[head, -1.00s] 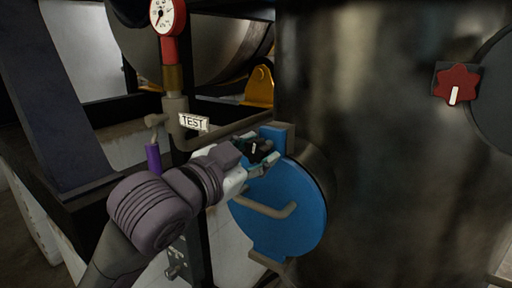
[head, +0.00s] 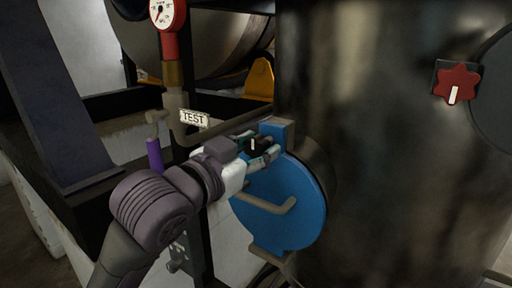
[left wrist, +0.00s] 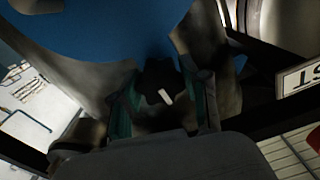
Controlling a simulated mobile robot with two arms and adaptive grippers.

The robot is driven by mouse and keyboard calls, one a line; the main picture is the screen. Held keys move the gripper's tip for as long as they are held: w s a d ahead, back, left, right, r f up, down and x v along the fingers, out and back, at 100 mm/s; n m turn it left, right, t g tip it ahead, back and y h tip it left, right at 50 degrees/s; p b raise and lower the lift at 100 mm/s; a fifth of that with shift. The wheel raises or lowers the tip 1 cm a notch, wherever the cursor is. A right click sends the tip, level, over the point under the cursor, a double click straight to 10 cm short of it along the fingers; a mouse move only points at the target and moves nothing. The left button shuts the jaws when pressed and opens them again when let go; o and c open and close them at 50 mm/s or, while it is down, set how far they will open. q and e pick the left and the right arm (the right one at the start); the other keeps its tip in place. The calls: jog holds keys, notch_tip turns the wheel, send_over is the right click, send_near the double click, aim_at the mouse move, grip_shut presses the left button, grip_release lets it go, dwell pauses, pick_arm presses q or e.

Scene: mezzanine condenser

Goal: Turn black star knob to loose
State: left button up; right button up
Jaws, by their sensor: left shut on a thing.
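The black star knob (head: 257,146) sits at the upper edge of the round blue cover, with a white pointer mark on its face. It also shows in the left wrist view (left wrist: 160,84), where its white mark is tilted. My left gripper (head: 262,152) has its teal-padded fingers on both sides of the knob and is shut on it. The fingers hide part of the knob in the head view. In the left wrist view the fingers (left wrist: 160,108) flank the knob. No lettering for loose is readable. My right gripper is not in view.
The blue cover (head: 285,215) has a bent grey handle (head: 265,204) below my gripper. A red star knob (head: 457,84) is on the dark tank at right. A TEST tag (head: 194,118), a purple-handled valve (head: 154,155) and a gauge (head: 165,12) stand at left.

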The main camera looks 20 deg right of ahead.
pick_arm(q)
jog(key=o, duration=1.1)
jog(key=shift+o, duration=0.2)
jog(key=v, duration=1.2)
jog(key=shift+f, duration=0.1)
